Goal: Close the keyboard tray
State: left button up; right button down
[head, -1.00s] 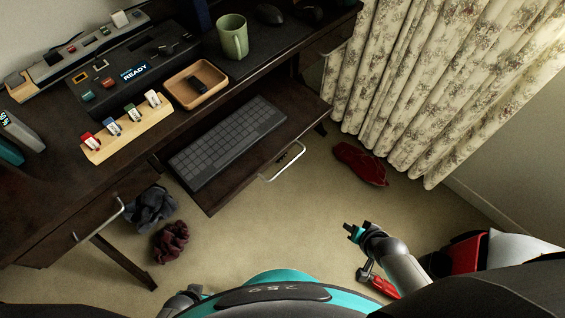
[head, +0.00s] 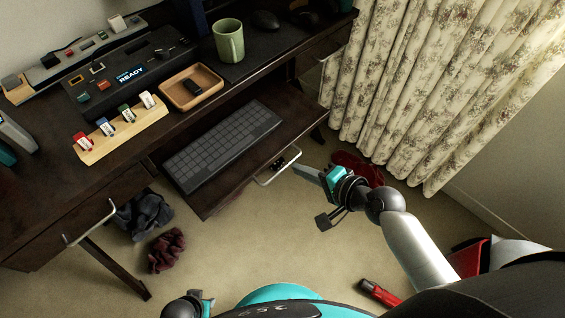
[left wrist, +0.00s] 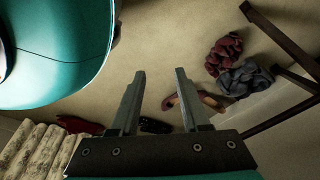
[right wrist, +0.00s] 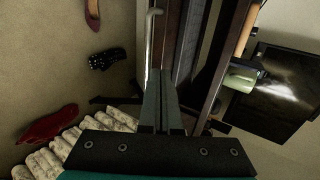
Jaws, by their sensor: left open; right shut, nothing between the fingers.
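The dark wooden keyboard tray (head: 298,122) is pulled out from under the desk, with a dark grey keyboard (head: 224,142) lying on it. A silver bar handle (head: 277,166) is on its front edge. My right gripper (head: 299,168) is shut and empty, its fingertips just right of the handle in the head view. In the right wrist view, the shut fingers (right wrist: 162,74) point along the tray front, close to the handle (right wrist: 151,36); I cannot tell whether they touch. My left gripper (left wrist: 159,74) is open and empty over the floor, away from the tray.
The desk top holds a green mug (head: 228,40), a wooden bowl (head: 177,97) and a card rack (head: 121,131). Dark clothes (head: 143,214) and a maroon cloth (head: 166,249) lie on the floor. A floral curtain (head: 420,80) hangs at the right.

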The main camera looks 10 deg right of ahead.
aim_at(236, 123)
pick_arm(q)
jog(key=w+d+r+b, duration=0.2)
jog(key=w+d+r, duration=0.1)
jog(key=r, duration=0.1)
jog(key=shift+w+r+b, duration=0.2)
jog(key=shift+w+b, duration=0.1)
jog(key=shift+b, duration=0.05)
pick_arm(e)
jog(key=shift+x, duration=3.7)
